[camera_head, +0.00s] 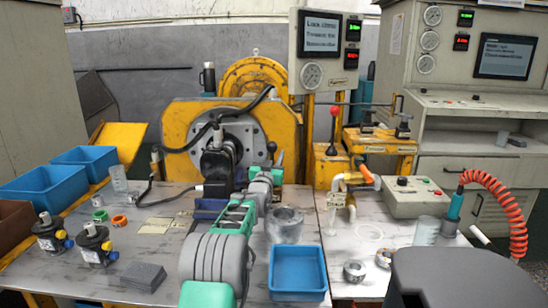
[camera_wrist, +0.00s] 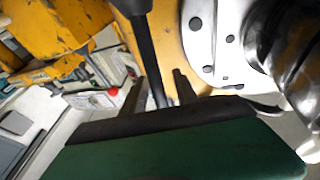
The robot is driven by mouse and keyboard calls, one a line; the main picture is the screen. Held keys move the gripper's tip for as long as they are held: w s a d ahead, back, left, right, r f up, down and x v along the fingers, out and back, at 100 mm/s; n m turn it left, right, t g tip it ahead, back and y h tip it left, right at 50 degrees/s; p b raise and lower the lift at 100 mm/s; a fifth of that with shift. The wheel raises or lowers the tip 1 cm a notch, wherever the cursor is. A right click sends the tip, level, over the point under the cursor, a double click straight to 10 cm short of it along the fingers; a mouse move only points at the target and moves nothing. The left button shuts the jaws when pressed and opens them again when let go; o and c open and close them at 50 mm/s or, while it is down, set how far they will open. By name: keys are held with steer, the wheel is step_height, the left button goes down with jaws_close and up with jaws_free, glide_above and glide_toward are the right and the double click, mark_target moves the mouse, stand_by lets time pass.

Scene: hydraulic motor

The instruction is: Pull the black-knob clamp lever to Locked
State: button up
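In the wrist view, a dark lever shaft (camera_wrist: 150,60) runs down from a wider dark end at the top edge. Its lower part shows between the two dark fingers of my gripper (camera_wrist: 157,92). The fingers stand apart, with a gap visible beside the shaft, and I cannot tell whether either touches it. In the head view, my arm reaches up to the right side of the yellow test stand (camera_head: 185,115), near the black motor (camera_head: 217,165).
A red-knob lever (camera_head: 333,112) stands right of the stand. An orange-handled valve (camera_head: 366,174) and a control box (camera_head: 414,197) are further right. A blue bin (camera_head: 298,289) and a clear cylinder (camera_head: 285,226) are beside my arm. Loose fittings occupy the left bench.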

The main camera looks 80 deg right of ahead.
steer(key=v, duration=0.8)
steer(key=shift+p, duration=0.3)
steer(key=shift+r, duration=0.1)
